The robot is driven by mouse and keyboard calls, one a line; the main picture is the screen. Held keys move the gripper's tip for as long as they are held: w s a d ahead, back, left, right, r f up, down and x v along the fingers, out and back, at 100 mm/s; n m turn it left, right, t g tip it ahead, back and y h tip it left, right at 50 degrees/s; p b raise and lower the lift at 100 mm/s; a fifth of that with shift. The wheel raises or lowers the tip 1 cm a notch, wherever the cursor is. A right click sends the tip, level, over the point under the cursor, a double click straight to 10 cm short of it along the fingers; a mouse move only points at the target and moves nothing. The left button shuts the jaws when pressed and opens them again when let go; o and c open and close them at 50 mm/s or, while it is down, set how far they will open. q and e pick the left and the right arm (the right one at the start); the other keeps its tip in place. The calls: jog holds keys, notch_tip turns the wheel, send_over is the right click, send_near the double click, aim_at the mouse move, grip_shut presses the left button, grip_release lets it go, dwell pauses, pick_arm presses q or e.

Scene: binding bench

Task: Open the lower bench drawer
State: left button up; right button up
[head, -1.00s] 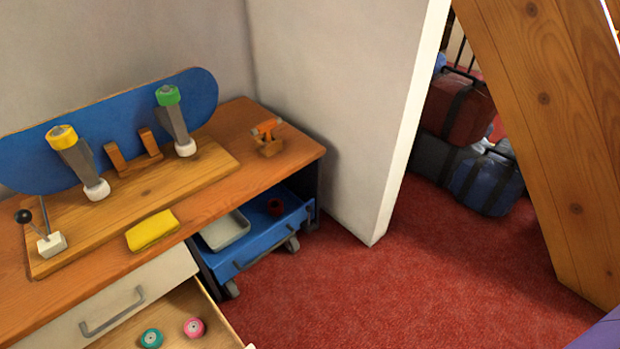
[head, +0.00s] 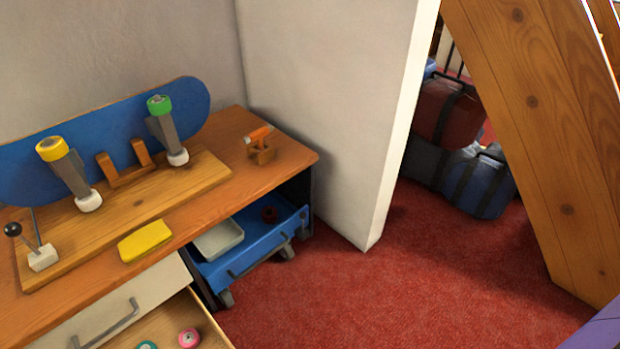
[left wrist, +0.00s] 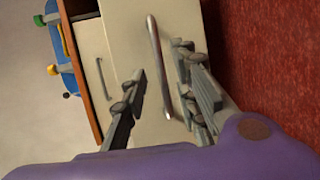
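The lower bench drawer (head: 215,330) is pulled out in the head view, its wooden inside showing at the bottom edge. A pink wheel (head: 188,338) and a teal wheel (head: 147,345) lie in it. Its front and handle are out of the head view. In the left wrist view my left gripper (left wrist: 161,72) is open at the cream drawer front, with the lower drawer's handle (left wrist: 154,45) between its fingers, nearer the right one. I cannot tell whether they touch. The upper drawer (head: 135,290) looks shut; its handle also shows (left wrist: 103,78). My right gripper is in neither view.
The bench top (head: 283,165) holds a blue skateboard deck (head: 110,125), a yellow cloth (head: 145,240) and an orange tool (head: 261,140). A blue wheeled cart (head: 265,252) stands under the bench. A white partition (head: 330,110) rises behind it. Red carpet (head: 400,300) is clear at right.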

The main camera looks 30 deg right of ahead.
pick_arm(q)
jog(key=d+v, duration=0.1)
jog(key=v, duration=0.6)
jog(key=shift+a, duration=0.45)
jog(key=shift+s, duration=0.1)
